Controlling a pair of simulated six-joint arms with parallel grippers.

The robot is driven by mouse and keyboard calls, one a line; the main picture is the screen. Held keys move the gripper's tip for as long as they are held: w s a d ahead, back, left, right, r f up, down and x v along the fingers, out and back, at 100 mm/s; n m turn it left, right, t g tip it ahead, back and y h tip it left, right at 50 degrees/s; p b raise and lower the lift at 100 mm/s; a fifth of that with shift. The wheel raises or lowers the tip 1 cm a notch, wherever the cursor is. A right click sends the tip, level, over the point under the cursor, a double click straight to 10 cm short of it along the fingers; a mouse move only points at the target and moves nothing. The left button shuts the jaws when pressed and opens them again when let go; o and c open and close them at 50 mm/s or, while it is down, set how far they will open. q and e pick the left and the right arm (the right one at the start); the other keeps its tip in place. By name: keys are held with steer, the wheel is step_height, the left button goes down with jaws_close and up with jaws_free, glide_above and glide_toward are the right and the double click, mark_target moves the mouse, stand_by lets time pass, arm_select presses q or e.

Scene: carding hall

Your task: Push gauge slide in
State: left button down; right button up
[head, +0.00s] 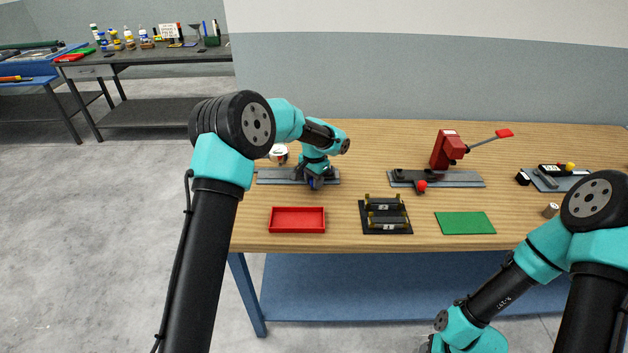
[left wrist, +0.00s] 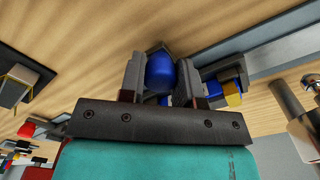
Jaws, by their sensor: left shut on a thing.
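My left gripper (head: 314,181) is over the grey base plate (head: 270,177) at the table's left. In the left wrist view, its fingers (left wrist: 163,75) are shut on a rounded blue knob (left wrist: 160,70), likely the gauge slide's handle. A dark block with blue and yellow parts (left wrist: 231,90) sits just right of the fingers, beside the grey plate. My gripper hides most of the gauge in the head view, so how far in the slide sits cannot be told. My right arm is at the lower right; its gripper does not show.
A red tray (head: 297,232), a black fixture (head: 387,230) and a green mat (head: 465,223) lie along the front. A red lever press (head: 449,150) stands right of the gauge, with a red-knobbed device (head: 421,186) before it. A white round item (head: 278,151) stands behind the gauge.

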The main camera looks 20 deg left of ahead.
arm_select(q)
steer(key=shift+s+a, duration=0.3)
steer(key=shift+a, duration=0.75)
steer(key=shift+s+a, duration=0.25)
steer(key=shift+a, duration=0.75)
steer(key=c, duration=0.8)
jaws_free()
steer(key=shift+d, duration=0.1)
step_height(320, 180, up, 18)
steer(key=shift+f, duration=0.25)
steer(key=shift+c, duration=0.3)
